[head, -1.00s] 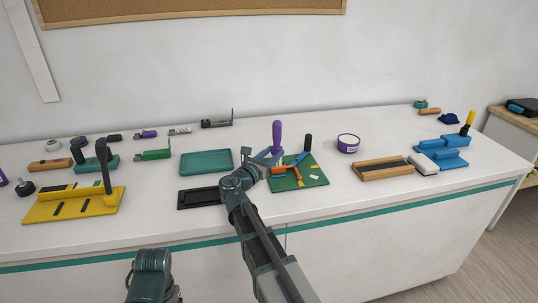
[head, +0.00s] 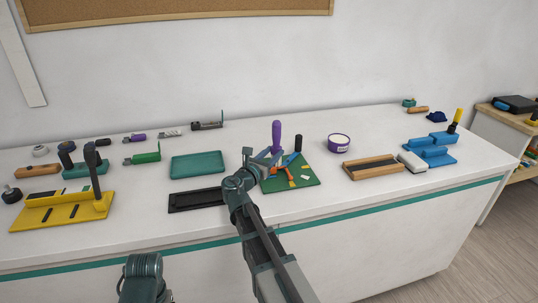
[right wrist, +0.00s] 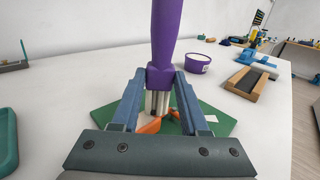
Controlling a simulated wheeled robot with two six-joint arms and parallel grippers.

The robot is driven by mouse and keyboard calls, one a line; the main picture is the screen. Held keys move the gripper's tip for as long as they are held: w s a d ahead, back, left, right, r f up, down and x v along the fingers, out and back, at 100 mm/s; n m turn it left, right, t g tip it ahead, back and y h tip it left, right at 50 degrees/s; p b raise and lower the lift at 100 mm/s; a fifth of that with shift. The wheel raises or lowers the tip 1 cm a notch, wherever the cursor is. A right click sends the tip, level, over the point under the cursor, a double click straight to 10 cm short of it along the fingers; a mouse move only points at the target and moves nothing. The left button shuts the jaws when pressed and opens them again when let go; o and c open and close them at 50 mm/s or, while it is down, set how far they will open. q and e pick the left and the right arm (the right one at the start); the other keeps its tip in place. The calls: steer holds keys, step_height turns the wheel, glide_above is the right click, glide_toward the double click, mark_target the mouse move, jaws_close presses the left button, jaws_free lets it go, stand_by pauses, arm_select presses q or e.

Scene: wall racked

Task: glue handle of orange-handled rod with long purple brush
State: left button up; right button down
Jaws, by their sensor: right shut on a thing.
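My right gripper (head: 268,158) is shut on the long purple brush (head: 277,134). The brush stands upright in the jaws, and its purple handle also shows in the right wrist view (right wrist: 164,35), with a pale, greyish lower part between the fingers. Below it is a green mat (head: 308,181). An orange piece (right wrist: 152,125), which looks like the rod's orange handle, lies on the mat, partly hidden by the gripper. I cannot tell whether the brush touches it.
A black upright handle (head: 298,143) stands at the mat's back. A teal tray (head: 197,166) and a black tray (head: 197,199) lie left of it. A wooden tray (head: 374,166) and blue stand (head: 431,150) are to the right. Bare tabletop separates mat and tub.

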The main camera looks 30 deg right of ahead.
stand_by(0.4)
steer(key=shift+w+a, duration=0.2)
steer(key=shift+a, duration=0.45)
steer(key=shift+a, duration=0.1)
steer(key=shift+w+a, duration=0.2)
steer(key=shift+a, duration=0.55)
steer(key=shift+w+a, duration=0.2)
steer(key=shift+a, duration=0.55)
steer(key=shift+a, duration=0.1)
